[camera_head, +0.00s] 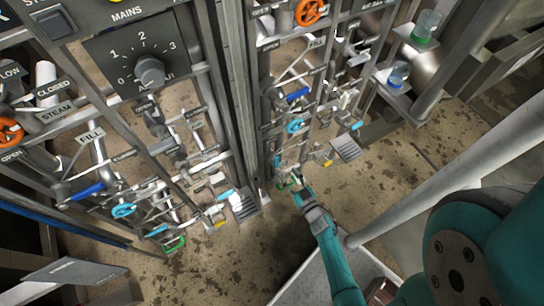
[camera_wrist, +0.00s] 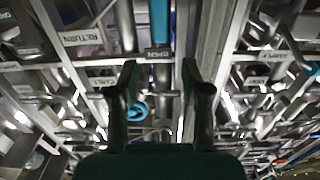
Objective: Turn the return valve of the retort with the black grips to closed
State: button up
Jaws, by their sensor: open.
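My gripper (camera_head: 301,190) reaches down to the foot of the right-hand valve panel (camera_head: 290,125) in the head view. In the wrist view my gripper (camera_wrist: 160,78) has its two dark fingers apart, with nothing held between them. A light blue bar (camera_wrist: 159,22) stands above that label. A light blue round part (camera_wrist: 137,111) shows lower, beside the left finger. I cannot make out the black grips or which handle is the return valve's.
A second valve panel (camera_head: 110,150) stands at left, with a black dial (camera_head: 150,71) above it. A shelf at upper right holds a cup with green (camera_head: 426,26) and one with blue (camera_head: 399,74). Pipes crowd around the gripper. Stained floor (camera_head: 400,165) is clear at right.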

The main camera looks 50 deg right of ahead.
aim_at(278, 159)
jog(key=x, duration=0.9)
jog(key=shift+w, duration=0.35)
jog(key=shift+d, duration=0.1)
grip_shut()
